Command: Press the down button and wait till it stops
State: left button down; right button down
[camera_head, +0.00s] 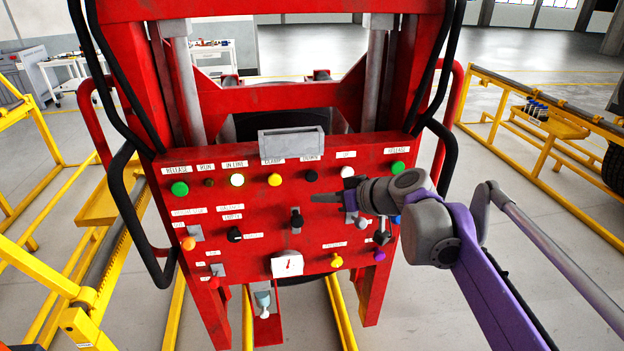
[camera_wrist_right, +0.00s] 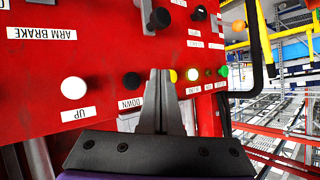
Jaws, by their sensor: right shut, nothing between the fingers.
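The black down button (camera_head: 311,176) sits in the upper row of the red control panel (camera_head: 262,215), between the yellow clamp button (camera_head: 275,180) and the white up button (camera_head: 347,172). My right gripper (camera_head: 316,198) is shut and empty, its tips just below the down button in the head view. In the right wrist view, which shows the panel upside down, the closed fingertips (camera_wrist_right: 160,74) appear just right of the down button (camera_wrist_right: 131,80). They do not overlap it, and I see no contact. My left gripper is out of view.
The panel carries other knobs and levers below, including a black lever (camera_head: 296,220) close under my fingers and a white gauge (camera_head: 286,265). Green buttons sit at both ends of the row. Black curved handles flank the panel. Yellow rails (camera_head: 540,150) stand on both sides.

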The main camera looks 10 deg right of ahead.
aim_at(318, 181)
jog(key=w, duration=0.5)
jog(key=shift+w+d+p, duration=0.1)
jog(key=shift+w+p, duration=0.1)
jog(key=shift+p, duration=0.1)
jog(key=shift+s, duration=0.1)
dwell(1.7)
jog(key=shift+w, duration=0.55)
jog(key=shift+s, duration=0.1)
